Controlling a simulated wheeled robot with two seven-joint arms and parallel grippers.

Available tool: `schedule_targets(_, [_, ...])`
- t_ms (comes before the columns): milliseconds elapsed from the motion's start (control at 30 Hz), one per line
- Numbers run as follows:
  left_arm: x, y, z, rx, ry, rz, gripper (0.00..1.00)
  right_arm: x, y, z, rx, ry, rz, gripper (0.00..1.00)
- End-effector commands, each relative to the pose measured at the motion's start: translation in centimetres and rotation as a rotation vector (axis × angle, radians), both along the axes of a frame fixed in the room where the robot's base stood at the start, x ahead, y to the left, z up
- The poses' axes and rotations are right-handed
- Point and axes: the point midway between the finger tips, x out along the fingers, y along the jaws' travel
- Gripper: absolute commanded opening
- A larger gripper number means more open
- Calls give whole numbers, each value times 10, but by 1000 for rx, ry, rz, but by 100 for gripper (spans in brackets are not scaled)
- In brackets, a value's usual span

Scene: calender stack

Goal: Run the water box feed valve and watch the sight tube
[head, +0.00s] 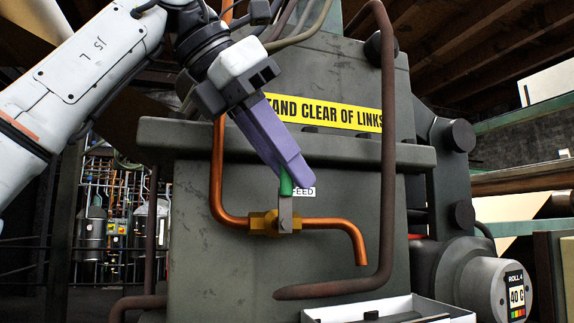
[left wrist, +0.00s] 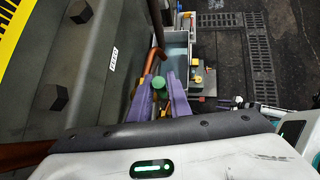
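The feed valve has a yellow brass body (head: 264,223) on a copper pipe (head: 325,222), on the front of a grey machine housing. Its grey lever points up and ends in a green handle (head: 286,184). A white FEED label (head: 304,191) is beside the handle and partly covered. My left gripper (head: 296,178) reaches down from the upper left, its purple fingers at the handle. In the left wrist view the green handle (left wrist: 159,88) fills the gap between the fingers (left wrist: 161,96), which look shut on it. I cannot make out a sight tube. My right gripper is not in view.
A dark rusty pipe (head: 387,170) runs down right of the valve and bends left below it. A white open tray (head: 455,312) is at the bottom. A roll end with a "ROLL 4, 40 C" display (head: 516,295) is at right. A yellow warning strip (head: 345,116) is above.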

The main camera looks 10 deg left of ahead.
Motion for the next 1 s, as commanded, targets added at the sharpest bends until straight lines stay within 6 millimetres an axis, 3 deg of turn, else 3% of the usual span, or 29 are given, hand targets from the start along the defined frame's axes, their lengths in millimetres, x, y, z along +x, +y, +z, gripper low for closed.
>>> schedule_targets(67, [0, 0, 0, -1, -1, 0, 32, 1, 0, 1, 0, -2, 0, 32])
schedule_targets(467, [-4, 3, 5, -1, -1, 0, 32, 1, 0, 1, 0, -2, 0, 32])
schedule_targets(833, [-38, 34, 54, -2, -1, 2, 32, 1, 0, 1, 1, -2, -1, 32])
schedule_targets(1000, [-44, 40, 65, -1, 1, 0, 32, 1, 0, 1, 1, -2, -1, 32])
